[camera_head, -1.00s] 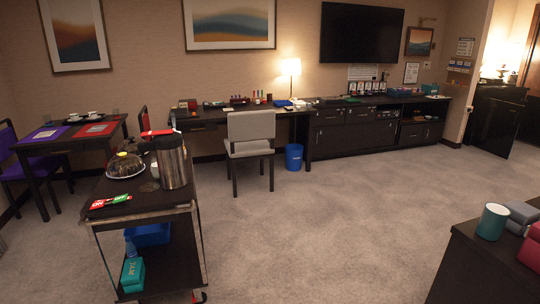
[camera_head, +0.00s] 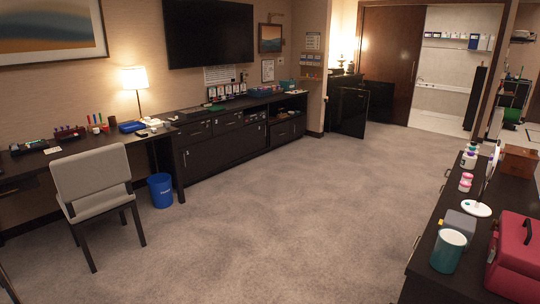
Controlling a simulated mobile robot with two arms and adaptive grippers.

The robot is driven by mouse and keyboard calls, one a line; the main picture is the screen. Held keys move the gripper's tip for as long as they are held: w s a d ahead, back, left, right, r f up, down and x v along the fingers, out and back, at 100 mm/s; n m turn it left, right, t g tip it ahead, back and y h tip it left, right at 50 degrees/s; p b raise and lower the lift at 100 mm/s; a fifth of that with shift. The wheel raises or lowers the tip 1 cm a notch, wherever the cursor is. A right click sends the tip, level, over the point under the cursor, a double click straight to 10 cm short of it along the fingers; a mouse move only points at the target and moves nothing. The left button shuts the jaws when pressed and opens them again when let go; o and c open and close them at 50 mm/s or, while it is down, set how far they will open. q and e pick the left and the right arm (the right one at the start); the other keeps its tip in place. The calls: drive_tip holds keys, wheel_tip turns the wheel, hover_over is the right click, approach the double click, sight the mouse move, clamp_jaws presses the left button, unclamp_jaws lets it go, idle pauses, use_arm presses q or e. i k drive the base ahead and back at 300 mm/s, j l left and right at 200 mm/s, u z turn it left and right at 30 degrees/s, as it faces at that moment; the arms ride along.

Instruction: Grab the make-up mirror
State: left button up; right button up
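I cannot pick out the make-up mirror with certainty. On the dark counter at the right, a flat white round piece (camera_head: 478,209) lies behind a grey box. A thin, pale upright shape (camera_head: 492,160) stands farther back on the same counter; it is too small to tell what it is. Neither of my grippers is in view.
The right counter (camera_head: 425,270) also holds a teal cup (camera_head: 448,250), a red case (camera_head: 515,255), a grey box (camera_head: 460,224) and several small bottles. A grey chair (camera_head: 92,180) and blue bin (camera_head: 160,190) stand left. The carpet (camera_head: 290,220) between is clear.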

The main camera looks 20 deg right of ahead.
sight(477, 208)
drive_tip(key=i+z, duration=0.3)
drive_tip(key=i, duration=0.7)
drive_tip(key=i+j+z, duration=0.1)
drive_tip(key=i+z, duration=0.15)
drive_tip(key=i, duration=0.8)
drive_tip(key=i+z, duration=0.2)
drive_tip(key=z, duration=0.2)
drive_tip(key=i+z, duration=0.45)
drive_tip(key=z, duration=0.3)
drive_tip(key=i+j+z, duration=0.2)
drive_tip(key=z, duration=0.15)
drive_tip(key=i+z, duration=0.25)
drive_tip(key=z, duration=0.2)
drive_tip(key=i+j+z, duration=0.2)
drive_tip(key=z, duration=0.2)
